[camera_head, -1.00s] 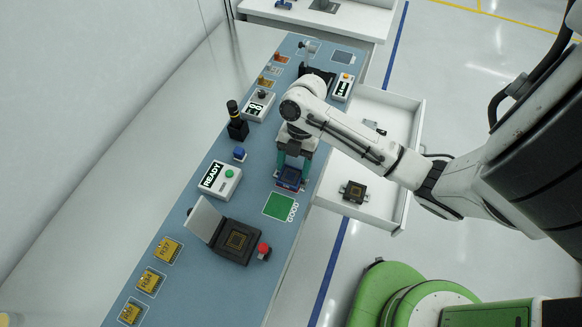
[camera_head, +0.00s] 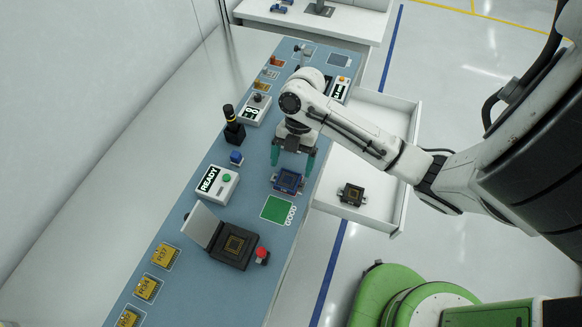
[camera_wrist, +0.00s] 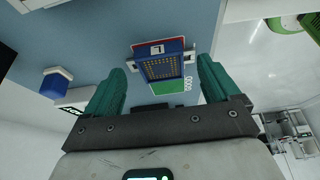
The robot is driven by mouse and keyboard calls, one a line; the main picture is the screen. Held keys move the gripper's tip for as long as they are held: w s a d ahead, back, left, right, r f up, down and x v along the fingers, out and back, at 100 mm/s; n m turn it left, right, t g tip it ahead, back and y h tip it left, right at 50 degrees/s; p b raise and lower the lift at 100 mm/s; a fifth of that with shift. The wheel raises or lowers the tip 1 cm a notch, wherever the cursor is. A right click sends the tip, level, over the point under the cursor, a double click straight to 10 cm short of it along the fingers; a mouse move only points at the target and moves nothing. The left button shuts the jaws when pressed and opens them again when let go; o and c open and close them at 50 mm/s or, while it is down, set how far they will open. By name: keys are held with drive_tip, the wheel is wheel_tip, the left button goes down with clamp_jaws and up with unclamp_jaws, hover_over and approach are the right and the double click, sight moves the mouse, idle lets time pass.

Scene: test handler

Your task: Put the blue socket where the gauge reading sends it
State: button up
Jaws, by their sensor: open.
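The blue socket (camera_head: 288,181) sits on the blue bench mat, on a marked spot whose red edge shows in the wrist view. In that view the socket (camera_wrist: 161,68) has a gold contact grid and lies between and beyond my fingers. My gripper (camera_head: 292,166) is open and empty just above it, one green finger to each side, apart from it. The green GOOD pad (camera_head: 277,210) is bare beside the socket. A white box with a dark display (camera_head: 254,110) stands farther back; its reading is too small to make out.
A READY box (camera_head: 216,188) with a green button and an open-lidded black fixture (camera_head: 233,246) stand nearer, with a red button (camera_head: 262,254). A black post (camera_head: 234,128) rises at left. An open white drawer (camera_head: 398,205) at right holds a dark socket (camera_head: 352,194).

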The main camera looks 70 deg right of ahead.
drive_tip(key=v, duration=0.9)
drive_tip(key=shift+r, duration=0.3)
